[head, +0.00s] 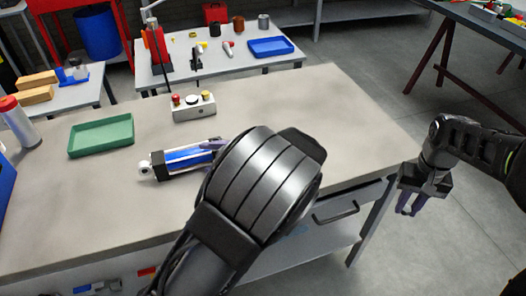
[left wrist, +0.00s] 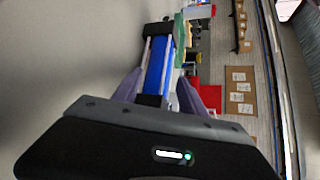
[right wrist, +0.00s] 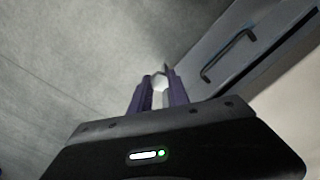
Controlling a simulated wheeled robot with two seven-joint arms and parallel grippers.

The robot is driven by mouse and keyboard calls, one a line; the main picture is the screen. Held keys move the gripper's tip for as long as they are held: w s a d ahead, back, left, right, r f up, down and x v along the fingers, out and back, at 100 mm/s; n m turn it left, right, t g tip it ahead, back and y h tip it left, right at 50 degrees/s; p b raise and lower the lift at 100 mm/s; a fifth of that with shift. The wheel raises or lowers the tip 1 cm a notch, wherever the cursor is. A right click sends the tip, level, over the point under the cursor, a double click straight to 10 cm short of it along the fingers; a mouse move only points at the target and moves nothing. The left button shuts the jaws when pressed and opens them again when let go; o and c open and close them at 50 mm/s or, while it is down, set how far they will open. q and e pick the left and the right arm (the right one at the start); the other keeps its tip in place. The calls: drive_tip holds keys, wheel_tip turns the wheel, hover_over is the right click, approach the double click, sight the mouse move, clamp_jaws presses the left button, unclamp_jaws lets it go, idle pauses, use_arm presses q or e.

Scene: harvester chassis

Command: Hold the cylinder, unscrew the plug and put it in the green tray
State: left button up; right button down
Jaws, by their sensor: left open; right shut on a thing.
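The cylinder (head: 185,160), blue with silver rods and dark end blocks, lies on the bench top; it also shows in the left wrist view (left wrist: 157,66). My left gripper (head: 214,148) is open, its fingers (left wrist: 158,90) on either side of the cylinder's near end; my arm hides that end in the head view. My right gripper (head: 408,211) is off the bench's right side, above the floor. It is shut on a small pale piece, apparently the plug (right wrist: 159,82), seen between the fingertips. The green tray (head: 101,135) lies empty, left of the cylinder.
A control box (head: 193,106) with buttons stands behind the cylinder. A red-capped bottle (head: 18,122) stands at the left. The bench top (head: 340,110) is clear at the right. A drawer handle (head: 336,212) sticks out below its right edge.

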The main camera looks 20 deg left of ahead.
use_arm(q)
drive_tip(key=v, duration=0.6)
drive_tip(key=shift+d, duration=0.2)
drive_tip(key=shift+s, duration=0.15)
